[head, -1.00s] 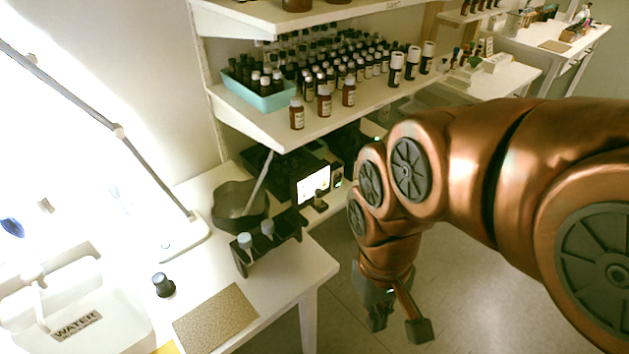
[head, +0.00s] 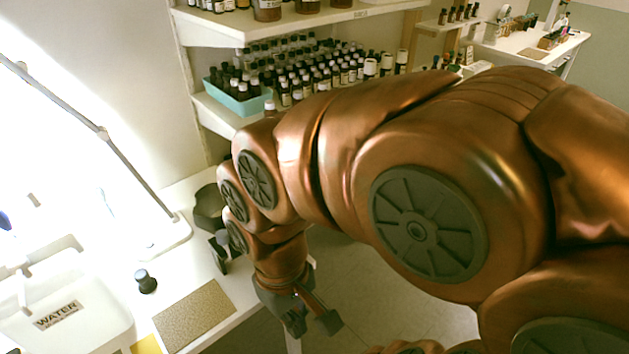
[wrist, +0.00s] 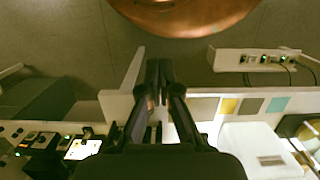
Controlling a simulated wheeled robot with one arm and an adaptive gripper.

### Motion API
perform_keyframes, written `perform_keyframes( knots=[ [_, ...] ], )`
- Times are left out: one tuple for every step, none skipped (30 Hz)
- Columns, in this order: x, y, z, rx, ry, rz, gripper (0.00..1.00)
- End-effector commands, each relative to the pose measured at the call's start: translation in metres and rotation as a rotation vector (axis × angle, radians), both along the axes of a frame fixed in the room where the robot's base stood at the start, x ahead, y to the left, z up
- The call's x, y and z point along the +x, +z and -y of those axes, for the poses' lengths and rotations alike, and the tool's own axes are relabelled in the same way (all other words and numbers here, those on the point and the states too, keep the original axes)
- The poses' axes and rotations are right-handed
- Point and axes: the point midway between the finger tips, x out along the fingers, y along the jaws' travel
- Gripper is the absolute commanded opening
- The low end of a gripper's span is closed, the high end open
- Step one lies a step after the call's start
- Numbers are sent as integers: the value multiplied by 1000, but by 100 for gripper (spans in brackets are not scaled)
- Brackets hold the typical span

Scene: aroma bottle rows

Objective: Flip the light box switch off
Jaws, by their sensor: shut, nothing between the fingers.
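A small bright lit panel (wrist: 82,149) shows at the lower left of the wrist view, among dark devices. It may be the light box, but I cannot make out its switch. In the head view my arm hides that area. My gripper (head: 312,320) hangs low by the front edge of the white table, over the floor side. In the wrist view its fingers (wrist: 159,66) are together and empty, apart from the lit panel and pointing past the table edge.
The white table (head: 215,265) holds a mat (head: 194,315), a dark-capped bottle (head: 146,281) and a WATER container (head: 95,310). Bottle shelves (head: 215,112) with a teal tray (head: 232,103) stand behind. A white strip with green lights (wrist: 250,60) is at the wrist view's upper right.

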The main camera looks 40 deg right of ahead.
Motion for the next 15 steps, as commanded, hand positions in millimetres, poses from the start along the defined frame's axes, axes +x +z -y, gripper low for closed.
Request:
perform_keyframes(
  knots=[
    [3,-2,-1,5,-14,2,0],
    [6,-4,-2,10,-29,5,0],
    [12,-6,-3,19,-59,11,0],
    [18,-8,-5,30,-88,17,0],
    [26,-11,-7,42,-124,25,0],
    [38,-14,-9,62,-183,40,0],
    [49,-16,-10,78,-236,52,0],
    [62,-19,-11,98,-294,64,0],
    [78,-24,-12,126,-378,77,0],
    [91,-26,-11,149,-447,86,0],
    [104,-29,-10,174,-517,95,0],
    [123,-32,-7,207,-613,108,0],
    [137,-34,-3,233,-687,119,0],
    [150,-36,1,259,-760,126,0],
    [167,-40,8,293,-860,129,0]
  ],
)
